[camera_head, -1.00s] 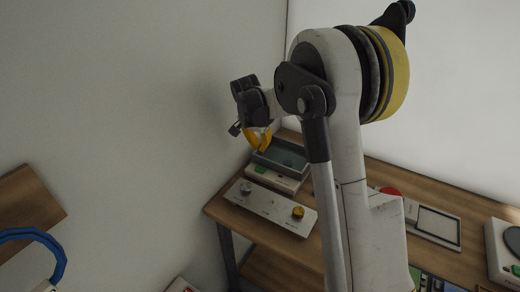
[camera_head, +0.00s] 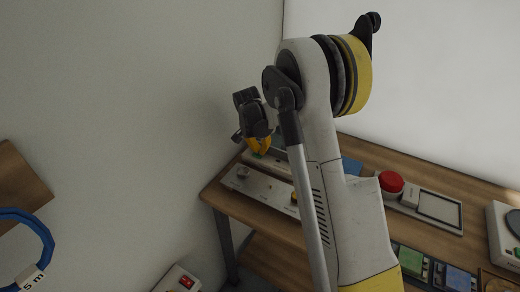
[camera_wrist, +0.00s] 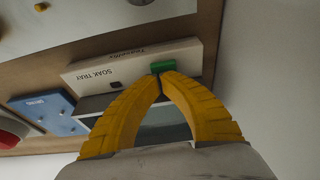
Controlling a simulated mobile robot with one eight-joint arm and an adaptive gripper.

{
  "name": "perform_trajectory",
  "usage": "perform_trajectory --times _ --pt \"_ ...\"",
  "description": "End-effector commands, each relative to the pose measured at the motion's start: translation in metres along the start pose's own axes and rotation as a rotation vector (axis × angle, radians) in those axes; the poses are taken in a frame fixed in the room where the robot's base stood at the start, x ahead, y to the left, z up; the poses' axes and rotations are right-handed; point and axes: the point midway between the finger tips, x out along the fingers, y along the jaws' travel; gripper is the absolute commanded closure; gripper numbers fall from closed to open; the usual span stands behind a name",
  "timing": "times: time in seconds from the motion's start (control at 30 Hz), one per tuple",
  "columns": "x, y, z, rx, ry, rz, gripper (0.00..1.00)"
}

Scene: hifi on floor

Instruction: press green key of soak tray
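The soak tray shows in the wrist view as a pale front panel (camera_wrist: 112,66) with "SOAK TRAY" printed upside down and a grey basin behind it. Its green key (camera_wrist: 178,55) is at the panel's right part. My gripper (camera_wrist: 160,74) has its yellow fingers shut, tips together and empty, right at the key and overlapping its near edge in the picture. I cannot tell whether they touch it. In the head view, my gripper (camera_head: 258,147) is over the tray at the table's back left corner, and my arm hides much of the tray.
A silver panel with knobs (camera_head: 262,187) lies in front of the tray. A red button (camera_head: 391,181) and a framed pad (camera_head: 440,207) stand to the right. A blue box (camera_wrist: 50,110) is beside the tray. Walls are close behind and left.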

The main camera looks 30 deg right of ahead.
Motion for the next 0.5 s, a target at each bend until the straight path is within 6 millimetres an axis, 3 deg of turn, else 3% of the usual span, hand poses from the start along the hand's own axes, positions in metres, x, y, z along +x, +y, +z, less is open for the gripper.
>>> perform_trajectory --times 0.2,0.5 --pt "0.019 0.0 0.005 0.0 0.0 0.0 1.0" --pt "0.018 0.0 0.006 0.0 -0.001 0.0 1.0"
